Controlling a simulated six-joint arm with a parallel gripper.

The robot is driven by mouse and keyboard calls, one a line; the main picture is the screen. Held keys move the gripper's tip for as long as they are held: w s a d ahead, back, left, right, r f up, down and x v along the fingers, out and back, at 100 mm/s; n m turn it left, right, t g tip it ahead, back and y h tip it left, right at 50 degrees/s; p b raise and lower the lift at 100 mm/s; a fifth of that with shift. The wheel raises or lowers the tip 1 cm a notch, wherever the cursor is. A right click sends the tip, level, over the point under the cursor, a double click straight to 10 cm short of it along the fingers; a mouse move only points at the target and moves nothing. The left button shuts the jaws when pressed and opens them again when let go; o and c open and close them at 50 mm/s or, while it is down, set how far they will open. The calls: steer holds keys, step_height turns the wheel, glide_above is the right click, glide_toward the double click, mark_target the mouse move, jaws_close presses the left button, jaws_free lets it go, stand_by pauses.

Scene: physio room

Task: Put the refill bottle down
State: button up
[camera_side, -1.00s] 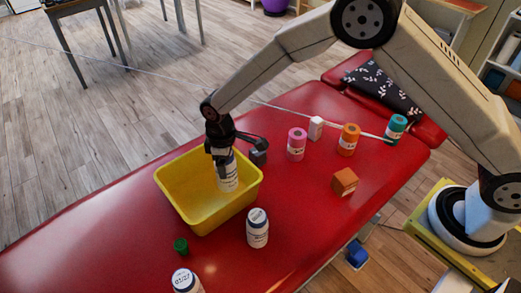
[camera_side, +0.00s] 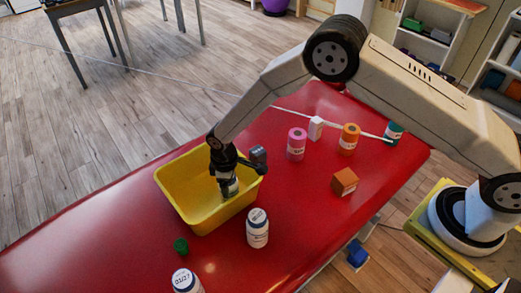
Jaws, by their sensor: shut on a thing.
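The refill bottle (camera_side: 229,188), white with a printed label, is inside the yellow bin (camera_side: 184,203). My gripper (camera_side: 226,180) reaches down into the bin and is shut on the bottle's upper part. The fingers hide much of the bottle. The bottle looks upright and low in the bin; I cannot tell whether its base touches the bin floor.
Two similar white bottles (camera_side: 257,230) (camera_side: 186,281) and a green cap (camera_side: 181,246) are near the bin on the red table (camera_side: 110,235). Pink (camera_side: 297,145), orange (camera_side: 348,140) and teal (camera_side: 394,131) rolls, a white block (camera_side: 316,128) and an orange block (camera_side: 344,181) stand farther right.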

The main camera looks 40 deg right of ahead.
steer(key=shift+f, duration=0.45)
steer(key=o, duration=1.3)
steer(key=shift+f, duration=0.15)
steer(key=shift+c, duration=0.2)
step_height(320, 180, up, 12)
steer(key=shift+r, duration=0.15)
